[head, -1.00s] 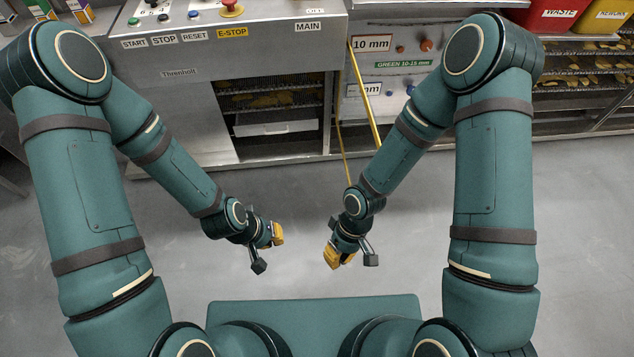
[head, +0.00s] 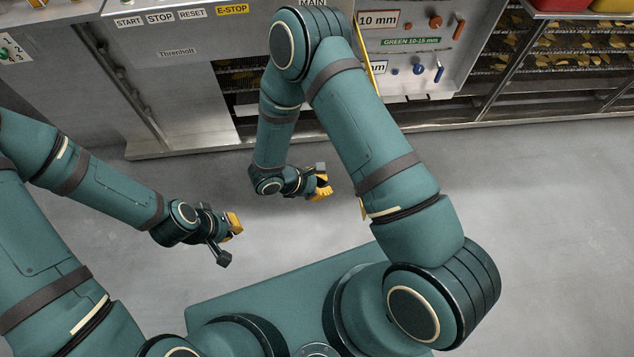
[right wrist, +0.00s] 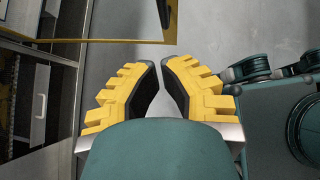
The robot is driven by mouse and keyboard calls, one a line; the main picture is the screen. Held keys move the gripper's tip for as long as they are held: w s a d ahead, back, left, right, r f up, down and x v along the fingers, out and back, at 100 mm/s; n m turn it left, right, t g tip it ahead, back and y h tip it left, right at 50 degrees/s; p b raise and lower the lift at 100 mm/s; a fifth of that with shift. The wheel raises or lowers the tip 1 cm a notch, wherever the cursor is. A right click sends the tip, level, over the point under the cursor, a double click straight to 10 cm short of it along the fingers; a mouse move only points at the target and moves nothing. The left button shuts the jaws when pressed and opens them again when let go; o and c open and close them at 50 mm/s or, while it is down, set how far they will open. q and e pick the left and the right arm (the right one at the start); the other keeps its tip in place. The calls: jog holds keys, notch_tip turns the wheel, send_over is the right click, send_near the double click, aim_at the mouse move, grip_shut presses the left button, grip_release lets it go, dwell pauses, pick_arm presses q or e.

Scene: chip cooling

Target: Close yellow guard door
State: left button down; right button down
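The yellow guard door stands swung out from the machine. In the head view my right arm hides most of it; only thin strips of its yellow edge (head: 369,76) show. In the right wrist view its yellow frame (right wrist: 110,41) crosses the top left, beyond my fingertips and apart from them. My right gripper (head: 324,186) is empty and low in front of the machine opening; in the right wrist view its fingertips (right wrist: 160,62) have a narrow gap. My left gripper (head: 230,238) hangs empty at lower left; its finger gap is not clear.
The machine opening (head: 228,90) with chip trays is partly covered by my right arm. A control panel (head: 440,60) with knobs is right of it, and racks of chips (head: 570,60) stand farther right. The grey floor (head: 530,200) at right is clear.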

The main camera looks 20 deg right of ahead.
jog(key=d+f, duration=0.4)
jog(key=d, duration=0.3)
jog(key=shift+s+d+b, duration=0.15)
jog(key=shift+d+b, duration=0.15)
jog(key=shift+d, duration=0.1)
